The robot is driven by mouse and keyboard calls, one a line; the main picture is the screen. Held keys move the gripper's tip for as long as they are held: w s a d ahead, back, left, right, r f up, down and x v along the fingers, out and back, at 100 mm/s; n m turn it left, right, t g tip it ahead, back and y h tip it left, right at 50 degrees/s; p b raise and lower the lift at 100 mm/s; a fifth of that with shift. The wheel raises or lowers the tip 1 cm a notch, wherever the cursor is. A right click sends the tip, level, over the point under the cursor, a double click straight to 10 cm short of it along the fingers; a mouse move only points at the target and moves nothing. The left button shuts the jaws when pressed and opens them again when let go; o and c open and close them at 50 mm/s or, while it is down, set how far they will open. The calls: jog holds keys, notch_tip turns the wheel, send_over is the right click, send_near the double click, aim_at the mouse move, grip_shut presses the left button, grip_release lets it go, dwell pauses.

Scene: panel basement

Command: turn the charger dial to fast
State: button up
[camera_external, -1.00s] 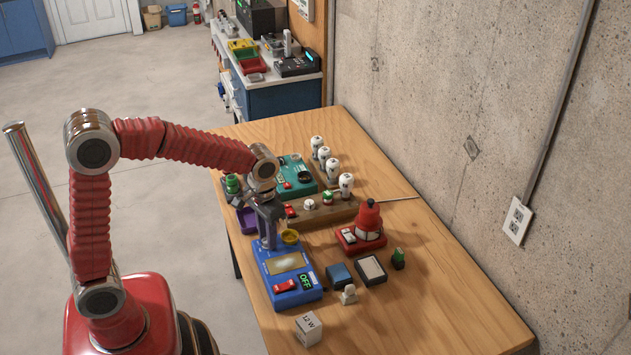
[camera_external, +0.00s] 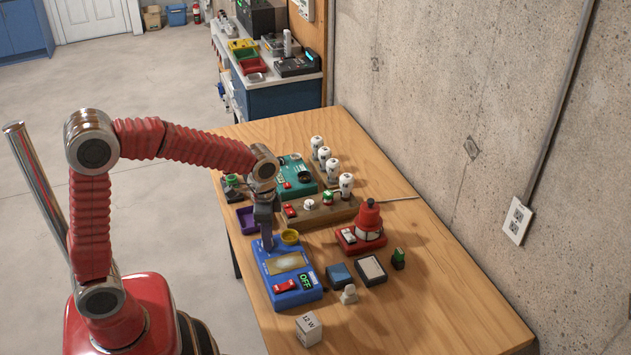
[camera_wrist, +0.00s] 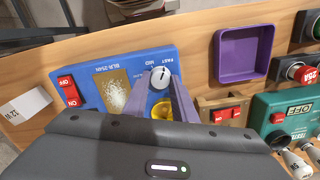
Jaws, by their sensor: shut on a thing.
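The charger is a blue box (camera_external: 284,262) on the table's near left part; it also shows in the wrist view (camera_wrist: 97,87). Its pale round dial (camera_wrist: 160,77) carries a dark pointer line. The words FAST and MID are printed just above the dial. The pointer points up toward these words; I cannot tell exactly which one it meets. My gripper (camera_external: 267,246) reaches down onto the box's back left corner. In the wrist view my gripper (camera_wrist: 161,84) has its fingers shut on the dial, one on each side. In the external view the gripper hides the dial.
Table is free at front right.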

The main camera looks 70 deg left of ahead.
jog(key=shift+w+r, duration=0.1)
jog(key=o, duration=0.8)
jog(key=shift+c, duration=0.2)
notch_tip(320, 180, up, 14)
jog(key=shift+f, duration=0.2)
dwell(0.5)
